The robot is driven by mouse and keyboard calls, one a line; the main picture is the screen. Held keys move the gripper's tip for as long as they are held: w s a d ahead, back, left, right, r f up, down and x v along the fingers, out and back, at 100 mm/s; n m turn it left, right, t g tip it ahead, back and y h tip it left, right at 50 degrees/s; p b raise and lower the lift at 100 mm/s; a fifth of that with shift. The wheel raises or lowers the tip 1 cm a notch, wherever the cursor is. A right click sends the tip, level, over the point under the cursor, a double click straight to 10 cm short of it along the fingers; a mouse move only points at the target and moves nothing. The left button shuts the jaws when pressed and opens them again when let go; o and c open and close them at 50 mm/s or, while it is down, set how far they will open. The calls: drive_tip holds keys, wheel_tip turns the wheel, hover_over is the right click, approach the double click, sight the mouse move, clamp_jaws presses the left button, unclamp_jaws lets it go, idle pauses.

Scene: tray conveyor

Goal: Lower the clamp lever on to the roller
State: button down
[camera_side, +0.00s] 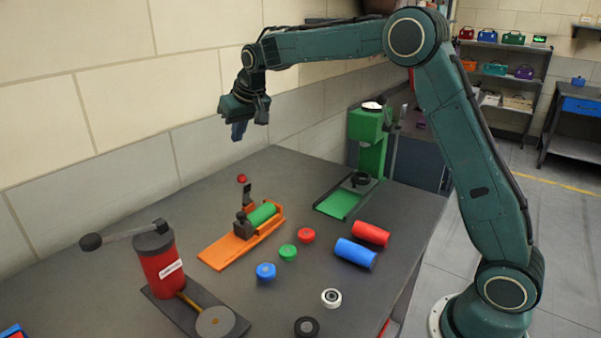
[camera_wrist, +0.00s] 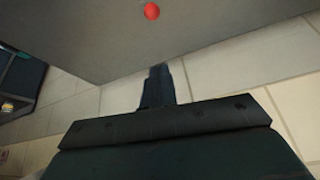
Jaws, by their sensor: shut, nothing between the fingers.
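The clamp lever (camera_side: 247,194) stands upright on an orange base (camera_side: 222,252), with a red ball knob (camera_side: 242,178) at its top. A green roller (camera_side: 262,213) lies in the orange base beside the lever's pivot block. My gripper (camera_side: 238,131) is shut and empty, well above the table and up from the lever, apart from it. In the wrist view the shut fingers (camera_wrist: 157,88) point toward the table, and the red knob (camera_wrist: 152,11) shows near the top edge. The rest of the lever and the roller do not show there.
A red press with a black handle (camera_side: 163,263) stands at the front left. A green machine (camera_side: 369,150) stands behind. Blue (camera_side: 356,253) and red (camera_side: 370,233) cylinders and several small round caps lie right of the orange base. Bare table lies left of it.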

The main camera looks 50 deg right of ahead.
sight(244, 190)
drive_tip(key=shift+w+d+f, duration=0.1)
drive_tip(key=shift+w+f, duration=0.3)
drive_tip(key=shift+w, duration=0.05)
drive_tip(key=shift+f, duration=0.1)
wheel_tip(244, 190, down, 9)
drive_tip(key=shift+w, duration=0.3)
idle(1.1)
drive_tip(key=shift+f, duration=0.1)
